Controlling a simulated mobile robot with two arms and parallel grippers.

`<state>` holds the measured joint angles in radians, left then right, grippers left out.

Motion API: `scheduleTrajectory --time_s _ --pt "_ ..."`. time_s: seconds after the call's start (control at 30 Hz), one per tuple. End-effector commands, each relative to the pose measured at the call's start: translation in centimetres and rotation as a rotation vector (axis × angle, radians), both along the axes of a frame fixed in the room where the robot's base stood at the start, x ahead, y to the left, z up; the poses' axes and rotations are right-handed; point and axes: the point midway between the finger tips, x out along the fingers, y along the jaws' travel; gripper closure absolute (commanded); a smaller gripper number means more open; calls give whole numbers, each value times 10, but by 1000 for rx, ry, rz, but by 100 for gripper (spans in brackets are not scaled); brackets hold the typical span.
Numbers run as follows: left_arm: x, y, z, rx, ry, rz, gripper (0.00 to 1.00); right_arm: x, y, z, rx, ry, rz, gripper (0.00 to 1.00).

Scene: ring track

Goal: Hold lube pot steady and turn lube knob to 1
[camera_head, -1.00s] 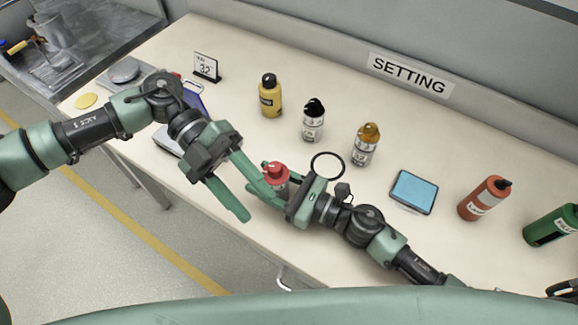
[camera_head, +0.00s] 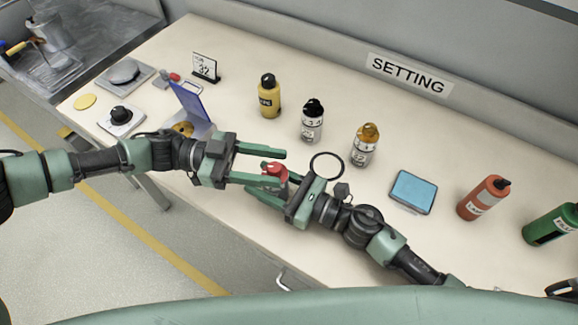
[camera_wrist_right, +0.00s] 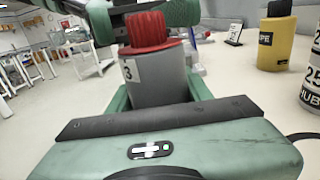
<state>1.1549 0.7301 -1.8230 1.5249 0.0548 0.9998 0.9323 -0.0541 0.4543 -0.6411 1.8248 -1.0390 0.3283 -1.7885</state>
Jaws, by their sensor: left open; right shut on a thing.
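The lube pot is a small grey pot (camera_wrist_right: 160,80) with a ribbed red knob (camera_wrist_right: 148,30) on top and a label reading 3 on its side. In the head view its red knob (camera_head: 273,170) shows near the table's front middle. My right gripper (camera_wrist_right: 158,97) is shut around the pot's body from the front right; the pot stands upright. My left gripper (camera_head: 270,166) is open, coming in from the left at knob height. Its fingers lie on either side of the knob; I cannot tell whether they touch it.
Yellow (camera_head: 269,97), black-capped (camera_head: 312,122) and amber-capped (camera_head: 364,146) bottles stand behind. An open blue-lidded case (camera_head: 193,106), a black dial (camera_head: 121,116) and a sign reading 32 (camera_head: 205,68) are left.

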Motion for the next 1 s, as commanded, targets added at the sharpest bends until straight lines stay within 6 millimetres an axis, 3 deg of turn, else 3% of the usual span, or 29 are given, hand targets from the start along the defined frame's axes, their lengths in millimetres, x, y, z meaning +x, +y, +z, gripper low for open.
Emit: scheduleTrajectory --time_s 0.23,0.6,0.8,1.0 --pt "-9 -32 0 0 -1 -3 51 0 0 0 0 0 0 98" --pt "-10 -38 0 0 -2 -1 51 0 0 0 0 0 0 98" --pt "-10 -38 0 0 -2 -1 100 0 0 0 1 -1 0 98" --pt "-10 -38 0 0 -1 6 100 0 0 0 1 -1 0 98"
